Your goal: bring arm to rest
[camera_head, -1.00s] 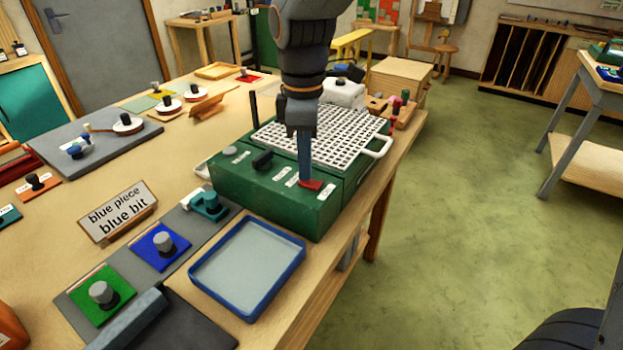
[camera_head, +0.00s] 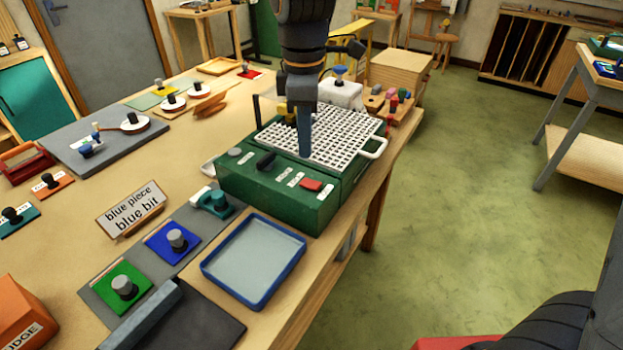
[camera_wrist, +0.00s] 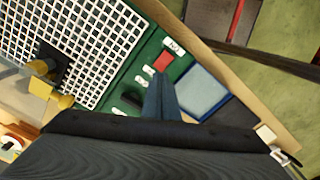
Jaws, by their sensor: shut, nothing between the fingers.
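My gripper (camera_head: 304,146) points down over the front part of the green machine, with its blue-grey fingers shut and empty. In the head view its tip overlaps the near edge of the white grid (camera_head: 345,130). The green machine (camera_head: 270,197) has a red switch (camera_head: 311,184) and a dark knob (camera_head: 265,161) on its front panel. In the wrist view my shut fingers (camera_wrist: 160,100) show beside the red switch (camera_wrist: 163,62). A gap between the fingertips and the machine seems visible, but its height is hard to tell.
A blue-rimmed tray (camera_head: 232,290) sits in front of the machine. A green piece (camera_head: 106,295) and a blue piece (camera_head: 159,250) with knobs lie on a grey mat by a sign (camera_head: 132,212) reading "blue piece blue bit". Open floor (camera_head: 450,200) lies right of the bench.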

